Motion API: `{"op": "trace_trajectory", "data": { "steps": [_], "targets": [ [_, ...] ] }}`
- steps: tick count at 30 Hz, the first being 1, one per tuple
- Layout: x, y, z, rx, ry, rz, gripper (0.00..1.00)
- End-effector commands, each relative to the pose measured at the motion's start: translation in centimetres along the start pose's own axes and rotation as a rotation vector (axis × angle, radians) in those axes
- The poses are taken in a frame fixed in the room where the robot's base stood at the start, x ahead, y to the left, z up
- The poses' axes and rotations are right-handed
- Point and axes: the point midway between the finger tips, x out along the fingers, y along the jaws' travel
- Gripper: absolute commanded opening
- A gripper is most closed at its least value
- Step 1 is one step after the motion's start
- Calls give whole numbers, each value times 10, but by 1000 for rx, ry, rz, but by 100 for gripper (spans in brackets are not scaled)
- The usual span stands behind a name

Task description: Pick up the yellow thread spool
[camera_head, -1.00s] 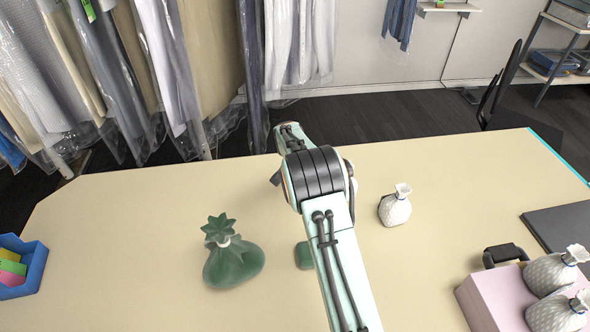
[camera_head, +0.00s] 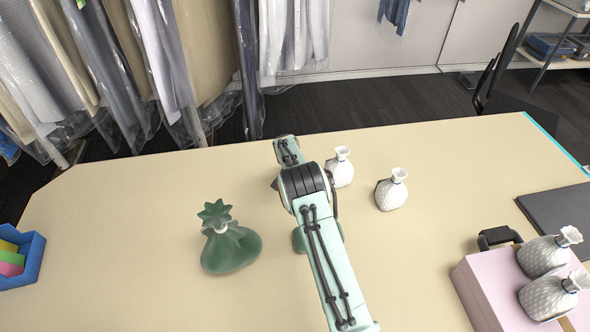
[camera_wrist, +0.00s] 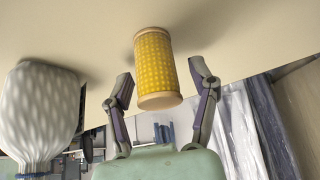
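The yellow thread spool (camera_wrist: 156,65) shows in the wrist view with pale ends, standing on the table top. My gripper (camera_wrist: 163,85) is open, with one finger on each side of the spool's lower part in that view. A gap shows between each finger and the spool, and I see no contact. In the head view the spool is hidden behind my arm, and my fingers are mostly hidden too.
A green pouch (camera_head: 229,247) is left.

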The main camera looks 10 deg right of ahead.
Motion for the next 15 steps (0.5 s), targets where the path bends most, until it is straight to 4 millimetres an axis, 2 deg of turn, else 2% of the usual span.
{"op": "trace_trajectory", "data": {
  "steps": [1, 3, 4, 15],
  "targets": [
    [0, 0, 0, 0, 0, 0, 36],
    [0, 0, 0, 0, 0, 0, 14],
    [0, 0, 0, 0, 0, 0, 8],
    [-2, 0, -1, 0, 0, 0, 8]
  ]
}}
